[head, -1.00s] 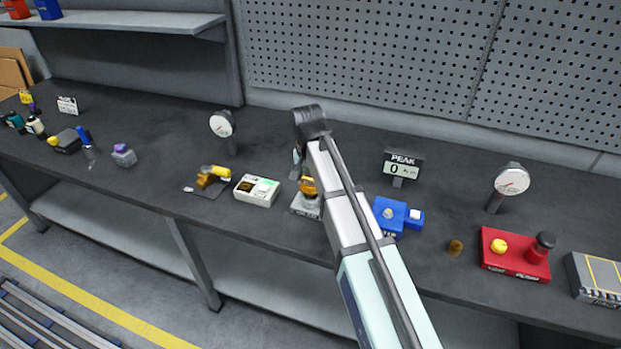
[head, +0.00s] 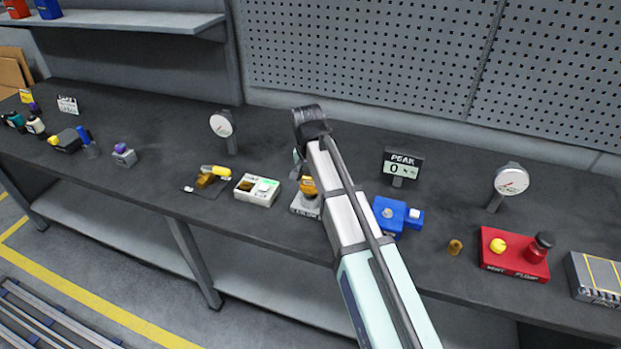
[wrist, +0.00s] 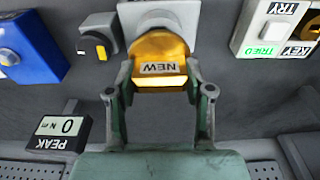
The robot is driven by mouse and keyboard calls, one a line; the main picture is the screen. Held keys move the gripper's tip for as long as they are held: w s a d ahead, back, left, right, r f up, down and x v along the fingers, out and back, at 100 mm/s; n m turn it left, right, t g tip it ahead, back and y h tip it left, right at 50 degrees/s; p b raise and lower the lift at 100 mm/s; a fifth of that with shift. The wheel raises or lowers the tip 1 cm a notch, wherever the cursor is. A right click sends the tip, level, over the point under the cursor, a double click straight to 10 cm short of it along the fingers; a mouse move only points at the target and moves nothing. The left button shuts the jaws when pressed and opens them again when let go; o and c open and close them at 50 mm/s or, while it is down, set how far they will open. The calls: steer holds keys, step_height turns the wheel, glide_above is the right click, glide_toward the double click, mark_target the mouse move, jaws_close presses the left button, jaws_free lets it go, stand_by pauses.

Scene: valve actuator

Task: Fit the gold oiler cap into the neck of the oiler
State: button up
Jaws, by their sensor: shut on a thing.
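My gripper (wrist: 159,82) has its two fingers on either side of a gold piece marked NEW (wrist: 160,58), apparently the gold oiler cap, and is shut on it. The gold piece is against a light grey round part (wrist: 160,17), apparently the oiler's neck. I cannot tell whether it is seated there or only touching. In the head view the gold piece (head: 308,187) is just above a grey lettered base (head: 304,206), left of my arm. My arm hides much of this base and the fingertips.
A white TRY box (head: 257,190) stands left of the base and a blue block (head: 389,213) right of it. A PEAK display (head: 403,164) is behind. A small gold piece (head: 455,247) lies right, before a red pump block (head: 513,258). Bare bench (head: 160,120) lies back left.

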mark_target(309, 189)
steer(key=shift+f+b, duration=0.45)
steer(key=shift+f, duration=1.05)
steer(key=o, duration=1.4)
step_height(309, 189, up, 12)
steer(key=s, duration=0.1)
steer(key=shift+s+a, duration=0.2)
